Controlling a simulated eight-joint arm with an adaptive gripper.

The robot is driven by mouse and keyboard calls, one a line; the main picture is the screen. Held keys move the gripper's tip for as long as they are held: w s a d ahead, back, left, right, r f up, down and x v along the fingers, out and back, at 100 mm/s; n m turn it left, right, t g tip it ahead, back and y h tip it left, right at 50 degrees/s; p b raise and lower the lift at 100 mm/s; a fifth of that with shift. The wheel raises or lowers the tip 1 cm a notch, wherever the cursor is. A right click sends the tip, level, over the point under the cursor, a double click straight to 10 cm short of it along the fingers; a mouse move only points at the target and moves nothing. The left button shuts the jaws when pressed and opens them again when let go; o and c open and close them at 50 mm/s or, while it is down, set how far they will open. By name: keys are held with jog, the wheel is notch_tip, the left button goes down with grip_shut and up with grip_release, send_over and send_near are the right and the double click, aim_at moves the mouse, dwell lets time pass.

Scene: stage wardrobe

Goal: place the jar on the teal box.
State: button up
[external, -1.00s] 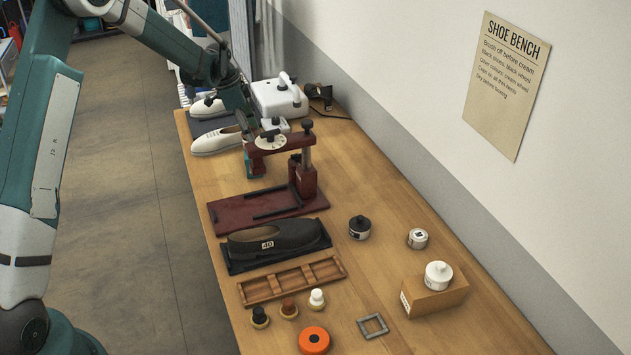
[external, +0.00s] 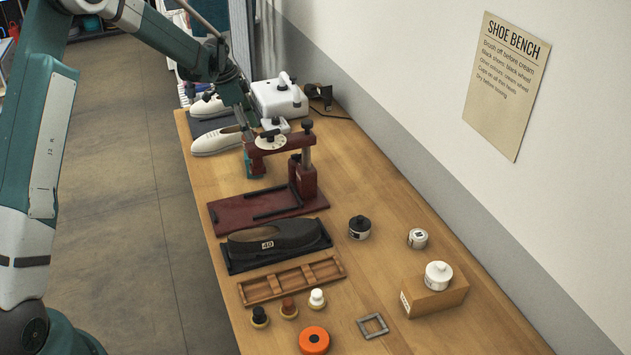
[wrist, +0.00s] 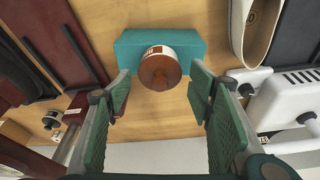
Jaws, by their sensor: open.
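In the external view, the jar and most of the box are hidden behind the dark red press and my arm.
The dark red press (external: 305,180) stands close to my gripper. Pale shoes (external: 215,142) and a white machine (external: 279,98) are behind.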

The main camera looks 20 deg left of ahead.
jog(key=v, duration=1)
jog(key=shift+r, duration=0.2)
jog(key=shift+s+a, duration=0.1)
dwell(0.4)
jog(key=s+d+r+n+t+y, duration=0.1)
jog(key=s+d+r+n, duration=0.25)
jog(key=s+r, duration=0.75)
jog(key=s+d+r+n+t+y, duration=0.15)
jog(key=s+d+r, duration=0.5)
jog(key=s, duration=0.85)
jog(key=s+d+f+n+t, duration=0.1)
jog(key=s+n, duration=0.2)
jog(key=s, duration=1)
jog(key=s+d+f+n+t, duration=0.1)
jog(key=s+n+t, duration=0.1)
jog(key=s, duration=1.1)
jog(key=shift+s+f+n, duration=0.35)
jog(key=shift+f+n, duration=0.05)
jog(key=shift+n, duration=0.3)
